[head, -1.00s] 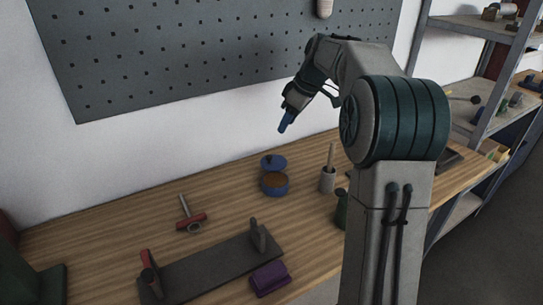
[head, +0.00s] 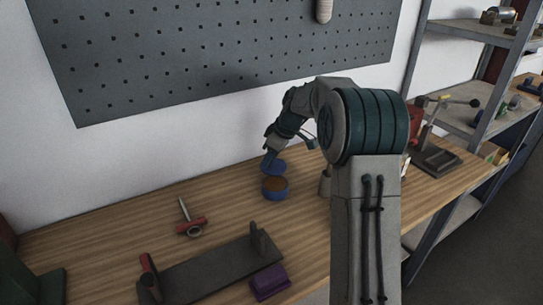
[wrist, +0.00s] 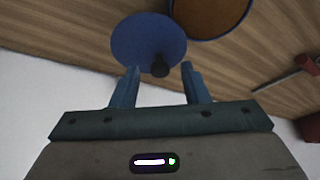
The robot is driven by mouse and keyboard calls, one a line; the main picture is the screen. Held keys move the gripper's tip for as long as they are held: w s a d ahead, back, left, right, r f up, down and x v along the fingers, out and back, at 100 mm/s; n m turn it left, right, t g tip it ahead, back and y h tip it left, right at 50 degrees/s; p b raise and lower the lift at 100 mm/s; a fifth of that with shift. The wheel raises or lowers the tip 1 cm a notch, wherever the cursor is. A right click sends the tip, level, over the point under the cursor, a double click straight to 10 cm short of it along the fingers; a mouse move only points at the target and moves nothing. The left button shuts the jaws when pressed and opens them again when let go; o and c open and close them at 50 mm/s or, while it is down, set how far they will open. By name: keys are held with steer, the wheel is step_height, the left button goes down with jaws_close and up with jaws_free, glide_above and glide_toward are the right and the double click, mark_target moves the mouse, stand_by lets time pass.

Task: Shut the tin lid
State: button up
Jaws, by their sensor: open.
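The blue tin (head: 275,193) stands on the wooden bench, open, with brown contents showing. Its blue round lid (head: 273,167) is raised at the back side of the tin. In the wrist view the lid (wrist: 140,42) shows as a blue disc with a dark knob (wrist: 160,66), beside the open tin (wrist: 207,34). My gripper (wrist: 157,82) is open, its two blue fingers pointing at the lid, with the knob just ahead of the gap between them. In the head view my gripper (head: 270,158) is right at the lid; whether it touches cannot be told.
A cup (head: 325,184) stands right of the tin, partly hidden by my arm. A red-handled tool (head: 190,228), a dark board (head: 215,270) with uprights and a purple block (head: 269,282) lie in front and left. The pegboard wall (head: 220,60) rises behind.

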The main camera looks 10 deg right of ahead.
jaws_close()
